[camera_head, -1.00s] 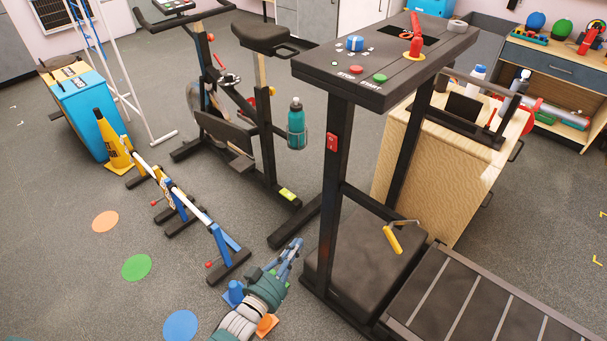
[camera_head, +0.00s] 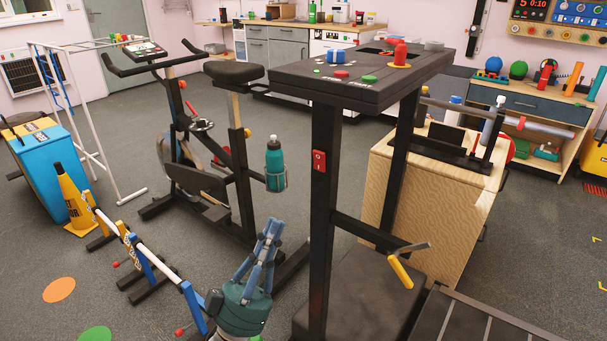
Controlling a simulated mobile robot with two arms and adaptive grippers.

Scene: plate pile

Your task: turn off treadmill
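The treadmill has a dark console (camera_head: 330,90) on two black posts, with a dark hood and belt (camera_head: 456,322) at the lower right. On the console are a red button (camera_head: 341,73) and a green button (camera_head: 370,79). A red rocker switch (camera_head: 319,161) is on the left post. My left gripper (camera_head: 273,224) points upward, left of that post and below the switch. It appears apart from the treadmill and empty. Its blue fingers look close together, but their opening is unclear from this angle. My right gripper is not in view.
An exercise bike (camera_head: 208,190) with a teal bottle (camera_head: 275,168) stands left of the treadmill. Low hurdles (camera_head: 155,262) and a yellow cone (camera_head: 73,196) are at left. A yellow-handled crank (camera_head: 400,271) is by the hood. A wooden cabinet (camera_head: 425,205) is behind.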

